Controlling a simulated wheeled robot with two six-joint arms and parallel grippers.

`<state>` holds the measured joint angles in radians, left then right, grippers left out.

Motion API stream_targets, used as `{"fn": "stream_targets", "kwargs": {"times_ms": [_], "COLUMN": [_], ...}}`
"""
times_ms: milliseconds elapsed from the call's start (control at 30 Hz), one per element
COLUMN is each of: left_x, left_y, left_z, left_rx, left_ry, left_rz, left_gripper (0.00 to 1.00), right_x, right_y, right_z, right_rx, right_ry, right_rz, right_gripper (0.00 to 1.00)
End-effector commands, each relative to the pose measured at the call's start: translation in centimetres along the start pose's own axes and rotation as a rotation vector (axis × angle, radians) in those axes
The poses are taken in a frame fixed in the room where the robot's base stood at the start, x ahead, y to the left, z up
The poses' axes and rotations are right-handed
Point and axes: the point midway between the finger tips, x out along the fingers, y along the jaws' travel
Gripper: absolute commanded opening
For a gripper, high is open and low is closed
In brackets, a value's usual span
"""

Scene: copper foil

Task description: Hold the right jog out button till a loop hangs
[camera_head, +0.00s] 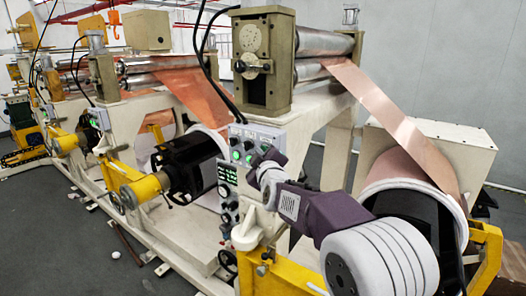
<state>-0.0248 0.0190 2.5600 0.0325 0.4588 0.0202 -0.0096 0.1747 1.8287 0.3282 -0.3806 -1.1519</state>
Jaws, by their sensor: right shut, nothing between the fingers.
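My right arm comes in from the lower right. Its small dark gripper (264,157) is shut and empty, in front of the grey control panel (270,136) with green-lit buttons (237,155). The gripper hides part of the panel, so I cannot tell which button it faces or whether it touches one. A copper foil strip (385,106) runs from the steel rollers (322,43) down to the right, to the coil (398,168). It looks straight, with no sag showing. My left gripper is not in view.
A lower panel of dark knobs (229,208) and a handwheel (228,261) sit below the buttons. A yellow bracket (487,252) stands at the lower right. More rollers and another copper web (194,95) stand at the left. Grey floor (50,235) is open at the lower left.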

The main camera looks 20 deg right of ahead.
Motion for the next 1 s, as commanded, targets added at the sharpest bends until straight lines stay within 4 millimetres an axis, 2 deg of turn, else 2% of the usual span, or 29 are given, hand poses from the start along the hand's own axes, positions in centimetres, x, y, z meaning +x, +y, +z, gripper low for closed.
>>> {"fn": "stream_targets", "kwargs": {"times_ms": [1000], "left_x": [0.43], "left_y": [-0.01], "left_z": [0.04], "left_rx": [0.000], "left_ry": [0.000], "left_rz": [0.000], "left_gripper": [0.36], "right_x": [0.61], "right_y": [0.41], "right_z": [0.45], "right_rx": [0.000], "right_ry": [0.000], "right_rz": [0.000], "right_gripper": [0.00]}}
